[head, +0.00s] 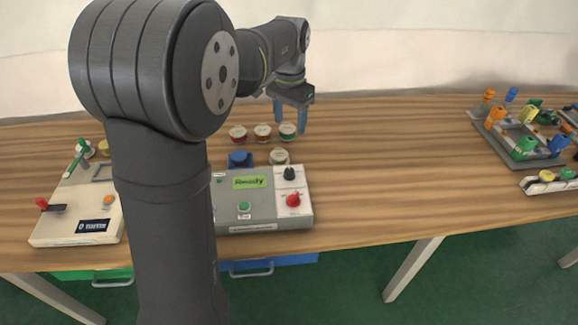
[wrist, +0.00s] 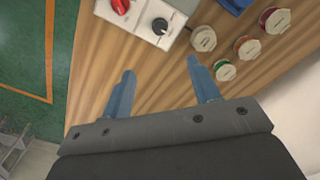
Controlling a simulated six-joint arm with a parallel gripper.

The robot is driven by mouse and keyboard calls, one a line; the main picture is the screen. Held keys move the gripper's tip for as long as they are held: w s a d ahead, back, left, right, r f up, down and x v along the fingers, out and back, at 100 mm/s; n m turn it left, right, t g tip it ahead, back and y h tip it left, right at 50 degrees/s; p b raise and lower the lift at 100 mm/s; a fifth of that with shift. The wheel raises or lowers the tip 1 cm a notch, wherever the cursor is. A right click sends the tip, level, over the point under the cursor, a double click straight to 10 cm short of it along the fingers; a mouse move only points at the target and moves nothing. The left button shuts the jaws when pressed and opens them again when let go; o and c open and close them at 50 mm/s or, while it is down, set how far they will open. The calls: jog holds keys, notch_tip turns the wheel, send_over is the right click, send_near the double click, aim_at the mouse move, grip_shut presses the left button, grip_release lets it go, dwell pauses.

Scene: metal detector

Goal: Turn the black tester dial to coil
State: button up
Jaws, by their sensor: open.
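The tester (head: 262,205) is a grey box with a green "Ready" display, standing on the table left of the picture's middle in the head view. Its black dial (head: 289,174) sits above a red dial (head: 293,199) on a white panel. In the wrist view the black dial (wrist: 160,26) is at the top, beside the red dial (wrist: 120,6). The dial's setting labels are too small to read. My gripper (head: 290,128) is open and empty, behind the tester near the coils. Its two blue fingers (wrist: 160,83) show in the wrist view, apart from the dial.
Several round coils (head: 263,133) stand behind the tester, close to my fingers. A blue piece (head: 240,159) sits behind the tester. Another device (head: 75,215) with a red lever is at left. A grey tray (head: 520,145) with coloured parts is at right. The middle-right table is clear.

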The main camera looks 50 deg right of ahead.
aim_at(289, 170)
notch_tip(289, 170, down, 17)
jog(key=shift+f, duration=0.2)
dwell(0.3)
jog(key=c, duration=1)
